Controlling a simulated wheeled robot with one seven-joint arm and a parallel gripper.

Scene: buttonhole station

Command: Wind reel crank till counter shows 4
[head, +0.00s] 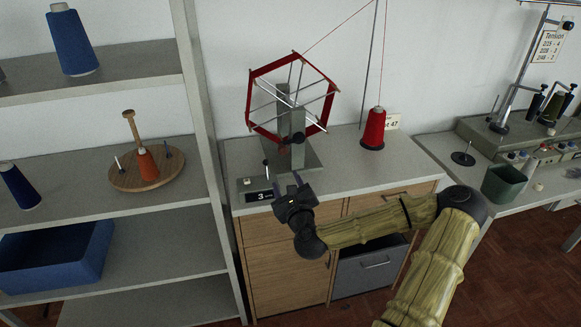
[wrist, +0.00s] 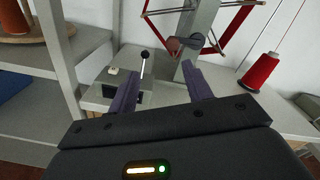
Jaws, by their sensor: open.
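The reel (head: 252,98) is a red six-sided frame on a grey stand (head: 298,120) on the cabinet top. A dark crank piece shows at its hub (head: 298,138), and in the wrist view this crank piece (wrist: 185,44) is just beyond my right finger. The counter (head: 262,196) at the cabinet's front left reads 3. A black-knobbed lever (wrist: 145,55) stands by the counter box, seen between my fingers. My gripper (head: 287,183) is open and empty, in front of and below the hub, apart from the crank. The left finger partly hides the counter in the wrist view.
A red thread cone (head: 373,130) stands right of the reel, its thread running upward. A shelf post (head: 205,140) rises close on the left, with cones and a blue bin (head: 55,255) on the shelves. A second bench with a green cup (head: 503,183) is at right.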

